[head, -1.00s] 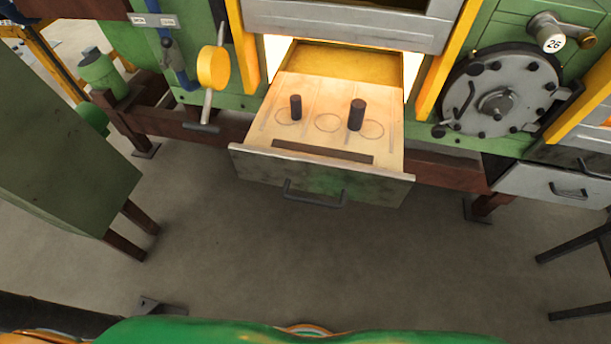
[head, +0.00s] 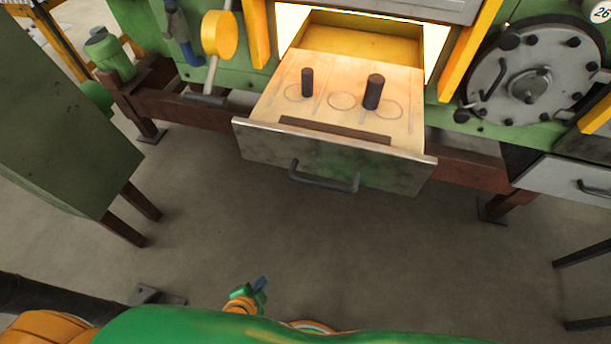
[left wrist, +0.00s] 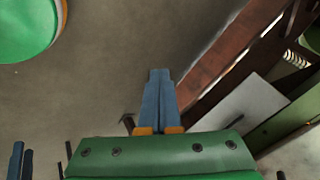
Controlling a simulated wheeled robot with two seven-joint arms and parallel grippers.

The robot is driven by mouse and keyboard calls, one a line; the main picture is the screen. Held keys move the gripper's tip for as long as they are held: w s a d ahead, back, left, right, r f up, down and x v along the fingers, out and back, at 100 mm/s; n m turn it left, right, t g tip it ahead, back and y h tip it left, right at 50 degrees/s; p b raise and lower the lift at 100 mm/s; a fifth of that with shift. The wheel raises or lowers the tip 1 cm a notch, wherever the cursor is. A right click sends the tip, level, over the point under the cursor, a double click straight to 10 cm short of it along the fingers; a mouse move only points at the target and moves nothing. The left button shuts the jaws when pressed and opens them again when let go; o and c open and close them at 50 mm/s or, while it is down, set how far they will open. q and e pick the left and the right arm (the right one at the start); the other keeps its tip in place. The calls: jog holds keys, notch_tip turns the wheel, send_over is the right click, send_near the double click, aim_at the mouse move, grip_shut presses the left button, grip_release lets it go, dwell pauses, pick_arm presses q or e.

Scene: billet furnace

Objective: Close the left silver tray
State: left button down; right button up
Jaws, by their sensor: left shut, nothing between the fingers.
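The left silver tray (head: 270,152) is a drawer pulled out of the furnace front in the head view. It has a grey metal front with a dark bar handle (head: 322,178). Two dark upright cylinders (head: 373,92) stand on its pale floor, which has several drawn circles. My left gripper (head: 261,284) shows low in the head view, well short of the tray front and apart from it. In the left wrist view its blue fingers (left wrist: 158,100) are together with nothing between them. My right gripper is not in view.
A green cabinet (head: 60,130) stands at the left. A second silver tray (head: 560,178) at the right looks shut. A round bolted hatch (head: 530,85) is above it. Dark stool legs (head: 585,245) stand at the right edge. The floor before the open tray is clear.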

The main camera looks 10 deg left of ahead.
pick_arm(q)
jog(key=w+d+r+m+t+b, duration=0.3)
jog(key=w+r, duration=0.1)
jog(key=w, duration=0.1)
jog(key=m+t+h+b, duration=0.2)
jog(key=m+t+b, duration=0.25)
jog(key=t, duration=0.25)
send_near(302, 154)
jog(key=s+a+f, duration=0.1)
jog(key=s, duration=0.6)
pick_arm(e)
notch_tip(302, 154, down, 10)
pick_arm(q)
jog(key=shift+m, duration=0.25)
jog(key=w+p, duration=0.2)
jog(key=w, duration=0.2)
jog(key=w+d+p, duration=0.1)
jog(key=w, duration=0.3)
jog(key=w+d+p, duration=0.1)
jog(key=w+p, duration=0.1)
jog(key=w, duration=0.3)
jog(key=shift+r+p, duration=0.35)
jog(key=shift+w+d, duration=0.1)
jog(key=shift+w, duration=0.35)
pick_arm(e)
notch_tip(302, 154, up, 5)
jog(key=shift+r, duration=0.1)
